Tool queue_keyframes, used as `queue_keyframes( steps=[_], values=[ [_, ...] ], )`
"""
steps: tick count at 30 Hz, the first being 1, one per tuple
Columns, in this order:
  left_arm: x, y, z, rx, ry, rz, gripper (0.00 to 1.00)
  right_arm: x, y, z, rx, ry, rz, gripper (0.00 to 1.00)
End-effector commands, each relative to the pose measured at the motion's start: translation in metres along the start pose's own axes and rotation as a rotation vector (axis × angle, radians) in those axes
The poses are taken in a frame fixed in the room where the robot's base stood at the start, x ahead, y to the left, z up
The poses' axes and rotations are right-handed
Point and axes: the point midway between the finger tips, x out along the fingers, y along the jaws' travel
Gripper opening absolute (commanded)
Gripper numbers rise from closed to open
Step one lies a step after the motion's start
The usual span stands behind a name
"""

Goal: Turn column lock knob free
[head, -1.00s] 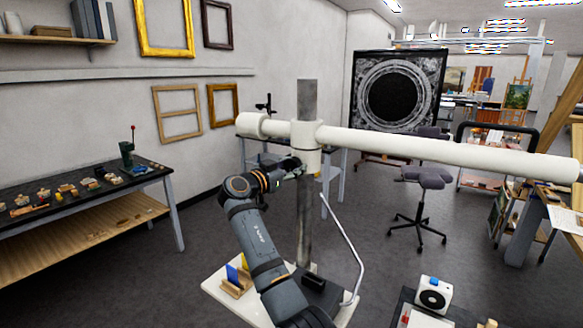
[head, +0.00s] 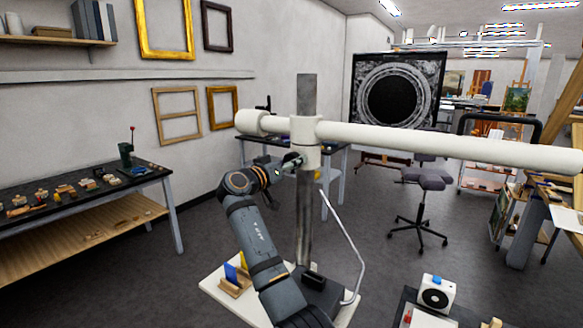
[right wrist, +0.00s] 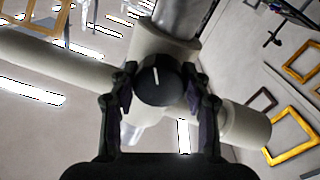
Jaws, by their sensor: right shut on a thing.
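The column lock knob (right wrist: 155,82) is a dark round knob with a pale line on its face. It sits on the cream collar (right wrist: 165,45) around the metal column, which also shows in the head view (head: 306,95). My right gripper (head: 290,163) reaches the collar from the front left. In the right wrist view my right gripper (right wrist: 158,100) has its two fingers on either side of the knob, shut on it. In the head view the knob is mostly hidden by the gripper. My left gripper is in neither view.
A long cream horizontal arm (head: 450,146) crosses the column and reaches far right. A thin bent rod (head: 345,235) rises from the base beside the column. A bench (head: 90,190) with small pieces stands left, a stool (head: 425,180) behind right. Open floor lies between.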

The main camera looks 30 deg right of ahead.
Motion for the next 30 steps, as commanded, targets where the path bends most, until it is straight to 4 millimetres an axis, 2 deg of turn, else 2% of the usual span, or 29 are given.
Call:
queue_keyframes(
  steps=[15, 30],
  values=[
    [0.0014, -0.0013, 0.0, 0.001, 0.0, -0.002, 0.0, -0.0001, 0.0004, -0.0008, -0.46, 0.024, -0.004, 0.16],
    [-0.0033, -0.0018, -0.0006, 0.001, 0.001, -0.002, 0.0, -0.0002, 0.0004, -0.0011, -0.686, 0.038, -0.007, 0.16]
  ],
)
